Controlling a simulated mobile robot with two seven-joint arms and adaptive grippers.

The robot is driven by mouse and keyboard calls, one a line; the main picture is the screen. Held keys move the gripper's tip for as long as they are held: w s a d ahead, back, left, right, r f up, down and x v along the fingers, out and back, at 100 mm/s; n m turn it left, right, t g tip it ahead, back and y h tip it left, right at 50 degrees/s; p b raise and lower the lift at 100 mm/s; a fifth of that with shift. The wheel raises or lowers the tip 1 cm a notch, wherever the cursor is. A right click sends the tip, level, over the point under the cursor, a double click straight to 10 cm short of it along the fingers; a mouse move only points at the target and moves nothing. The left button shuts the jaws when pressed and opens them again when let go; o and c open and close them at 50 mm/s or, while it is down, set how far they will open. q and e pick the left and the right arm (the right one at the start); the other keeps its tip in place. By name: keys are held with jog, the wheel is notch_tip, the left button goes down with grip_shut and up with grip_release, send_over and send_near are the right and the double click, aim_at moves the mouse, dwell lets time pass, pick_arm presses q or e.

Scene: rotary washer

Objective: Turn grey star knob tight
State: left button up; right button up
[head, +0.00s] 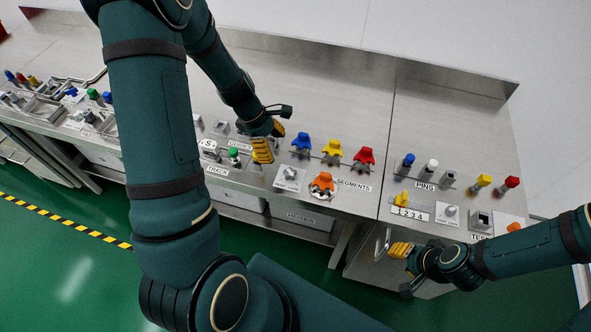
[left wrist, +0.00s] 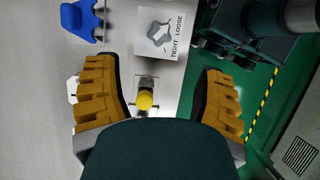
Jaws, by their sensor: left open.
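The grey star knob (left wrist: 160,34) sits on a white plate (left wrist: 172,54) marked TIGHT and LOOSE, with a pale arrow-like mark on its top. In the head view the knob (head: 290,173) is right of and below my left gripper (head: 262,150). My left gripper is open; in the left wrist view its two orange-yellow fingers (left wrist: 158,98) stand wide apart and the knob lies beyond their tips, untouched. A yellow-topped peg (left wrist: 145,100) on a grey base shows between the fingers, apart from both. My right gripper (head: 402,252) hangs by the bench front; its opening is unclear.
Blue (head: 301,143), yellow (head: 332,150) and red (head: 364,157) segments stand behind the knob. An orange piece (head: 322,183) is close at its right. A green-topped part (head: 233,154) is left of my left gripper. The bench back is clear.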

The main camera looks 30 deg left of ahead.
aim_at(289, 172)
pick_arm(q)
jog(key=b+x, duration=0.1)
jog(key=x, duration=1.1)
jog(key=shift+b, duration=0.3)
jog(key=shift+c, duration=0.2)
jog(key=c, duration=1.1)
